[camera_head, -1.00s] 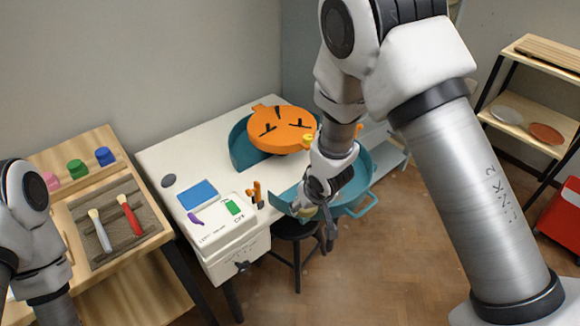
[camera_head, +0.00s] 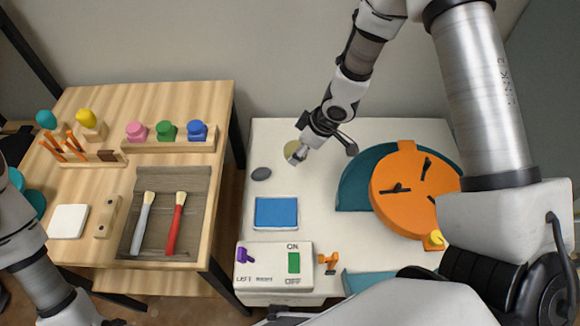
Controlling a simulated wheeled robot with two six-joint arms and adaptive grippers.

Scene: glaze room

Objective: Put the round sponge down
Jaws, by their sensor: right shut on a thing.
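The round sponge (camera_head: 290,150) is a pale yellow disc near the back left of the white table (camera_head: 330,140). My right gripper (camera_head: 298,154) is shut on it and covers its right part. Whether the sponge touches the tabletop I cannot tell. My left arm comes in at the left edge, and its gripper is not visible.
A grey oval (camera_head: 261,174) and a blue pad (camera_head: 276,212) lie just in front of the sponge. An orange disc (camera_head: 400,205) with black parts sits by a teal pan (camera_head: 352,185) at right. A switch panel (camera_head: 275,265) is in front. A wooden bench (camera_head: 200,95) holds brushes and jars.

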